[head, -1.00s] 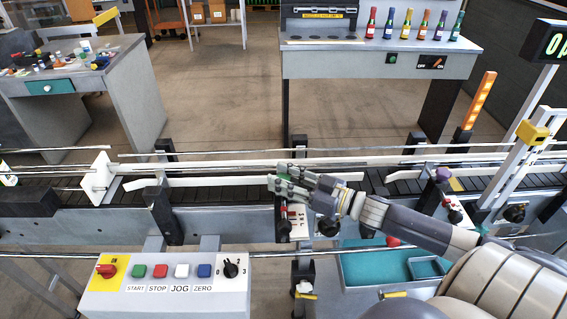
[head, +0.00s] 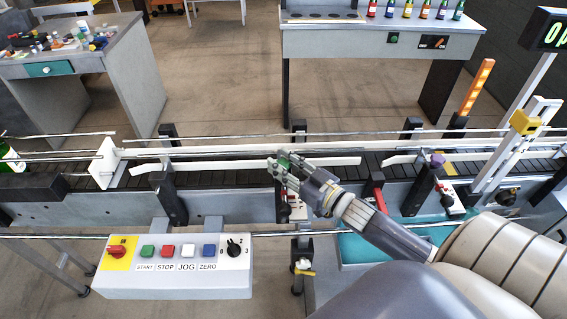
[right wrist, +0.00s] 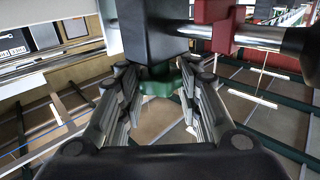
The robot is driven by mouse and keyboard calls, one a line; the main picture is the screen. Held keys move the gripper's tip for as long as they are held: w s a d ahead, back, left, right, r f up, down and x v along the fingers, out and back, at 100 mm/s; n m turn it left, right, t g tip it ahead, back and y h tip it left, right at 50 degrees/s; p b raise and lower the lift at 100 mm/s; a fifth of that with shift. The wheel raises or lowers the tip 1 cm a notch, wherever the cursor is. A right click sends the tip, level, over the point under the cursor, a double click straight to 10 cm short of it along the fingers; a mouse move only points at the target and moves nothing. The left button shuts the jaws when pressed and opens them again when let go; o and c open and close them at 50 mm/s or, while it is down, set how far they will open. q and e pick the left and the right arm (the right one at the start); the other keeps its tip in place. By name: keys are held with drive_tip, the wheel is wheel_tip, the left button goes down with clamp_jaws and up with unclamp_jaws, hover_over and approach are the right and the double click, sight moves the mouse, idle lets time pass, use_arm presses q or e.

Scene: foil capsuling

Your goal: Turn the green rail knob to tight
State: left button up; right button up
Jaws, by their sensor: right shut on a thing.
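The green rail knob (head: 285,159) sits on a post at the near side of the conveyor, partly hidden by my right gripper. In the right wrist view the green knob (right wrist: 160,82) shows between the two fingers, just below a dark block. My right gripper (head: 280,167) reaches in from the right and is shut on the knob. The right gripper's fingers (right wrist: 160,95) lie on either side of the knob in the wrist view. No mark for tight is readable. My left gripper is not in view.
The conveyor (head: 230,178) runs across the view with metal guide rails. A purple knob (head: 437,159) stands on another post to the right. A control panel (head: 175,280) with coloured buttons is in front at the left. A teal tray (head: 355,252) lies below my right arm.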

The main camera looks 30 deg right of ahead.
drive_tip(key=shift+r, duration=0.1)
drive_tip(key=o, duration=1.1)
drive_tip(key=v, duration=1.2)
